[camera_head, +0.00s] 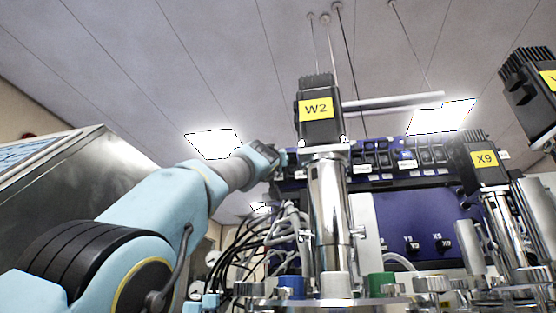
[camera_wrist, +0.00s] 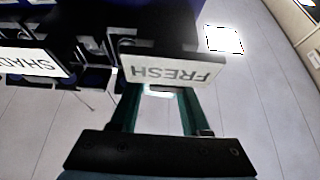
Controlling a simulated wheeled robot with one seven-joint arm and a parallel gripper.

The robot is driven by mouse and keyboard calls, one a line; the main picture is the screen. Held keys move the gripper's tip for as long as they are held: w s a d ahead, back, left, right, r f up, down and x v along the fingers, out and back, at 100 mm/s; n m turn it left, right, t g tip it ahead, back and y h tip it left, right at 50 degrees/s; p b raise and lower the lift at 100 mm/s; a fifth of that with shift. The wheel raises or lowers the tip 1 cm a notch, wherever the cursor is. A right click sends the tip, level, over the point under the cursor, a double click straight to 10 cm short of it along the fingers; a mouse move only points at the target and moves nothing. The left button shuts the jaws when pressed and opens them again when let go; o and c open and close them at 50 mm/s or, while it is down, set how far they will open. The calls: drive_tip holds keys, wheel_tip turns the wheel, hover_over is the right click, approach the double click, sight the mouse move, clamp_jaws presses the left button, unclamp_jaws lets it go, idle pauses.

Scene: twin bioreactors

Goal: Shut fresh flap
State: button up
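The fresh flap (camera_wrist: 172,72) is in the wrist view, a dark piece with a white plate lettered FRESH, upside down in the picture. It sits at the tips of my gripper (camera_wrist: 157,92). The two green fingers stand apart, with ceiling showing between them. Their tips end at the plate's lower edge and are partly hidden by it, so I cannot tell whether they touch it. How far the flap stands open is unclear. In the head view my arm's end (camera_head: 262,158) reaches the left end of the blue panel (camera_head: 372,160); the fingers are hidden there.
In the head view, the tall W2 column (camera_head: 328,205) stands right of my arm's end, and the X9 unit (camera_head: 485,160) farther right. Black cables (camera_head: 245,255) hang below. Ceiling space above is mostly free.

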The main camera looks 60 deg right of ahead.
drive_tip(key=shift+a+f, duration=0.1)
drive_tip(key=b+v, duration=1)
drive_tip(key=b, duration=0.2)
drive_tip(key=shift+a+f, duration=0.2)
drive_tip(key=shift+a, duration=0.05)
drive_tip(key=shift+s, duration=0.15)
wheel_tip(320, 180, up, 5)
drive_tip(key=a+g+y+p, duration=0.2)
drive_tip(key=y+p, duration=0.3)
drive_tip(key=p, duration=1.7)
drive_tip(key=p+x, duration=0.6)
drive_tip(key=x, duration=0.2)
drive_tip(key=shift+d, duration=0.4)
drive_tip(key=shift+d+f, duration=0.2)
drive_tip(key=shift+d, duration=0.15)
